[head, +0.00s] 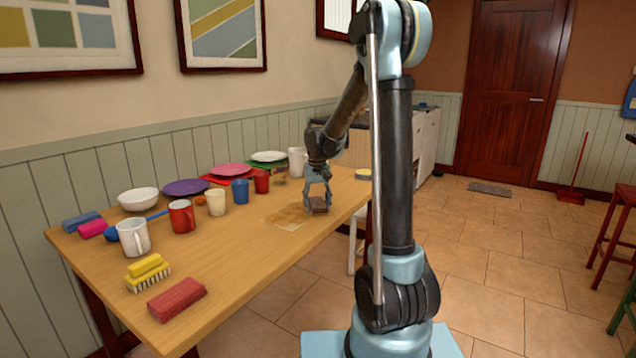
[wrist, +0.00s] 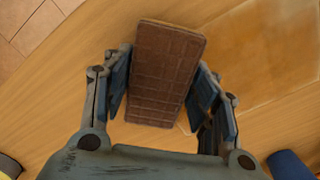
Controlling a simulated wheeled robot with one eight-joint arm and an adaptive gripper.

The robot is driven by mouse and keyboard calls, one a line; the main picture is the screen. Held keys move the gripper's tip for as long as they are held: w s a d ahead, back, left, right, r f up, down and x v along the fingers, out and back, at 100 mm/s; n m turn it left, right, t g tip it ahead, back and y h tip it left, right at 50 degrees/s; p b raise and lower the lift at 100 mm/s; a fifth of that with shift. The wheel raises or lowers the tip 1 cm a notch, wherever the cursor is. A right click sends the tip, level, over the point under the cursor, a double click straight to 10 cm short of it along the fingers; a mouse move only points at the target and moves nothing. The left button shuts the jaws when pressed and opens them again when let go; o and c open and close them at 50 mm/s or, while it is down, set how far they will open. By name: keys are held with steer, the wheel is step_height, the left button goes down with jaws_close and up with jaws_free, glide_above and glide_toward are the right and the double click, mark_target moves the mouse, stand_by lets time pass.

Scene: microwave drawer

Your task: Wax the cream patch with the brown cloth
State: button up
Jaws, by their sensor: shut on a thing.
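My gripper (head: 317,191) points down over the table and is shut on the brown cloth (head: 318,206), a block-shaped brown piece with a grid texture. In the wrist view the cloth (wrist: 165,75) sits between my two fingers (wrist: 160,92). The cream patch (head: 288,216) is a faint, blotchy, tan-brown square on the table, just left of the cloth. It also shows in the wrist view (wrist: 265,50), to the right of the cloth. I cannot tell whether the cloth touches the table.
On the wooden table (head: 235,265) stand a red mug (head: 182,216), a cream cup (head: 216,202), a blue cup (head: 240,191), a white mug (head: 133,237) and plates. A yellow brush (head: 147,271) and a red block (head: 176,299) lie at the near end. The table between them and the patch is clear.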

steer(key=shift+w+d, duration=0.5)
steer(key=shift+w, duration=0.1)
steer(key=shift+w+d+r, duration=0.1)
steer(key=shift+r, duration=0.1)
step_height(320, 180, up, 2)
steer(key=shift+d+r, duration=0.1)
steer(key=shift+r, duration=0.6)
steer(key=shift+a+r, duration=0.15)
steer(key=shift+r, duration=0.95)
steer(key=shift+a+r, duration=0.15)
steer(key=shift+r, duration=0.95)
